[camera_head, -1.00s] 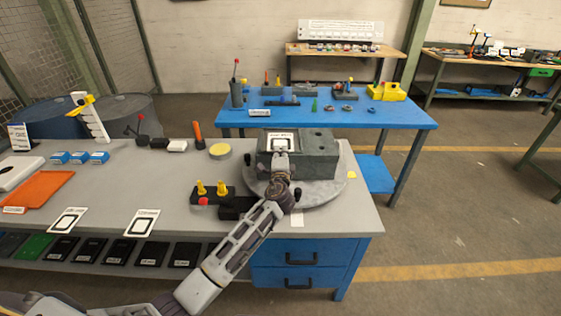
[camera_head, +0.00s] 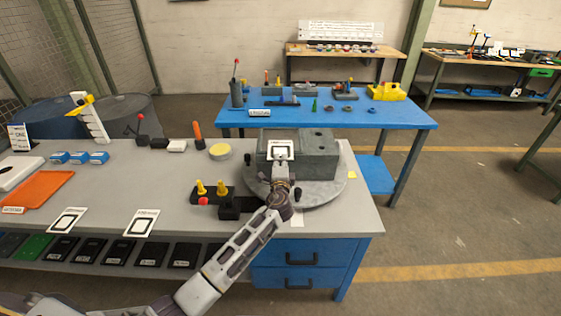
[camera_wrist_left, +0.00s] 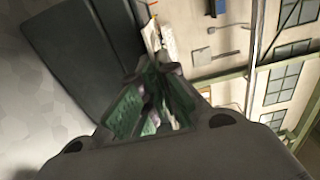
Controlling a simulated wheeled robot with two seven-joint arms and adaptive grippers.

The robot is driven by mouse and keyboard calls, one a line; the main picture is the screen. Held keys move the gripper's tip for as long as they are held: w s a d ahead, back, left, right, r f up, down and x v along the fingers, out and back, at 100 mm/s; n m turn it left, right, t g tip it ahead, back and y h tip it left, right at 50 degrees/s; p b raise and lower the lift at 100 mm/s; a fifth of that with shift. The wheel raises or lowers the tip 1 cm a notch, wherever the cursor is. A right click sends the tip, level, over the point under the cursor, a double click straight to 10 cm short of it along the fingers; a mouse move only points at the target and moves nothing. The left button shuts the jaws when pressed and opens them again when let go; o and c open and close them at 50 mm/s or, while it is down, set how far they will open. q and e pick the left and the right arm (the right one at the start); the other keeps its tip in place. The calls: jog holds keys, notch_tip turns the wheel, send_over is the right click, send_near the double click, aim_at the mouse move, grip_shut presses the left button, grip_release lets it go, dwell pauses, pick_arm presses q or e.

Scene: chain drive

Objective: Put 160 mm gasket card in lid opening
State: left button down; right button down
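A white gasket card with a black square outline (camera_head: 280,150) is at the tip of my left gripper (camera_head: 281,163), which looks shut on its lower edge. Its printed size is too small to read. The card stands tilted up against the view of the grey-green housing (camera_head: 318,160) on the round turntable (camera_head: 325,192). Card and gripper hide part of the housing, and I cannot make out the lid opening or whether the card touches it. In the left wrist view, the green-padded fingers (camera_wrist_left: 155,105) are close together, with a pale edge (camera_wrist_left: 164,35) beyond them. My right gripper is not in view.
Two more outlined cards, one left (camera_head: 67,220) and one right (camera_head: 141,222), lie at the bench's front edge. A dark block with yellow pegs (camera_head: 212,193) stands left of the turntable. An orange tray (camera_head: 40,190) lies far left. The bench's middle is clear.

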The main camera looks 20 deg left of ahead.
pick_arm(q)
jog(key=shift+f, duration=0.15)
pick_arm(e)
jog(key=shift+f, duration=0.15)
pick_arm(q)
jog(key=c, duration=1.6)
grip_release()
jog(key=shift+c, duration=0.2)
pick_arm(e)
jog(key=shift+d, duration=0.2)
pick_arm(q)
jog(key=shift+r, duration=0.25)
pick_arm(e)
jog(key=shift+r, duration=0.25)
pick_arm(q)
jog(key=b+v, duration=0.1)
jog(key=v, duration=1.1)
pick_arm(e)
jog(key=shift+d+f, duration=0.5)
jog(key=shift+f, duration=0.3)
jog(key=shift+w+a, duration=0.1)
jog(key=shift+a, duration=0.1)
